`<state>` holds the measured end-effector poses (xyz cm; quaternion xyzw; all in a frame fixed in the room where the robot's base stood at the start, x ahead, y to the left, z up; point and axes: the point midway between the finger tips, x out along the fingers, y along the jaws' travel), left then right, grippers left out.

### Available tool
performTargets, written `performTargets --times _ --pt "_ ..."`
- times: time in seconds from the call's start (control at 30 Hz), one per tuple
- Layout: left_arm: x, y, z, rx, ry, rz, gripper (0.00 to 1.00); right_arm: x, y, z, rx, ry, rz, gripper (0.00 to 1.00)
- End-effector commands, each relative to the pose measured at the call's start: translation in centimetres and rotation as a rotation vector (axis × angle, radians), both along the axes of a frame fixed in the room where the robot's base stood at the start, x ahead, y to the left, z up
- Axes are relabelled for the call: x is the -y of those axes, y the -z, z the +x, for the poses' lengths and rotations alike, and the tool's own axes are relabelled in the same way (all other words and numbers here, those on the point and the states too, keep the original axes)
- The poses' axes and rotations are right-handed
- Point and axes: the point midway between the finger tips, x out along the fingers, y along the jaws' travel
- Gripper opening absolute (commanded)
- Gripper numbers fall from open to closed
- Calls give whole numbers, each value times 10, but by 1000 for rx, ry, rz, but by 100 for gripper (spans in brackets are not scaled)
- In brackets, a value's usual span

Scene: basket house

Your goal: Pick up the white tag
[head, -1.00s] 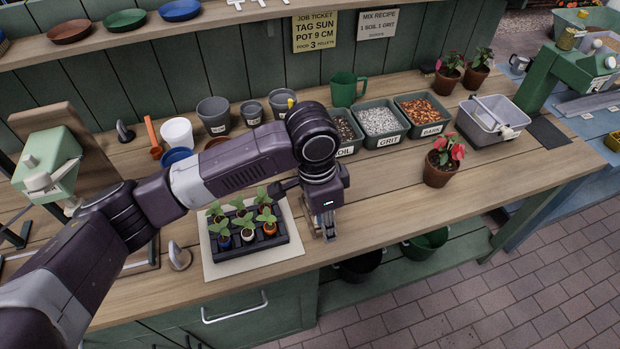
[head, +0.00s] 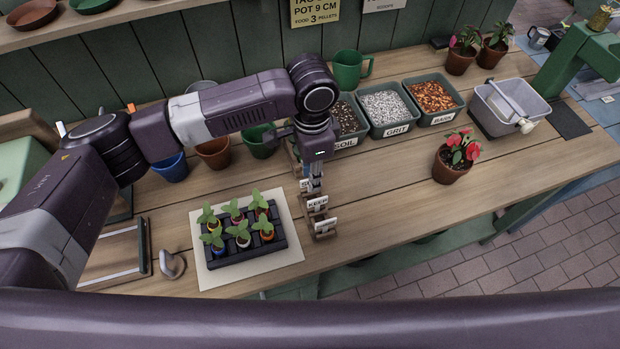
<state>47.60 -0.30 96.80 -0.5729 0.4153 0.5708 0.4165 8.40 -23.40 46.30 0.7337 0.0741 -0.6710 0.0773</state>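A small wooden rack (head: 322,232) stands on the bench right of the seedling tray. White tags stand in it: one at its near end (head: 326,225), one reading KEEP (head: 317,203) behind it, and another farther back, partly hidden by my gripper. I cannot tell which is the task's tag. My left gripper (head: 315,187) points down over the rack, close behind the KEEP tag. Its fingers look narrow and edge-on, so their gap and any contact with a tag are unclear. My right gripper is out of view.
A black seedling tray (head: 246,242) on a pale mat stands left of the rack. Behind are soil, grit (head: 388,112) and bark bins and a green mug (head: 350,70). A red-flowered pot (head: 452,164) stands right; bench between it and the rack is clear.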

Motion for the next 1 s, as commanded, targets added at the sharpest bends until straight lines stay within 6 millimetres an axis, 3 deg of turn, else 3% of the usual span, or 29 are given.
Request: performTargets --times 0.13,0.3,0.53,0.77,1.0 --pt "-4 20 1 -3 -3 3 24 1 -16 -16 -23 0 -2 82" --pt "-3 40 1 1 0 1 24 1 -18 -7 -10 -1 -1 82" --pt "-3 42 1 1 1 1 24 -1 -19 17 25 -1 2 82" --pt "-3 42 1 1 0 0 1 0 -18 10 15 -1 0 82" --pt "-3 42 1 1 0 0 0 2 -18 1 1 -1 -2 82"
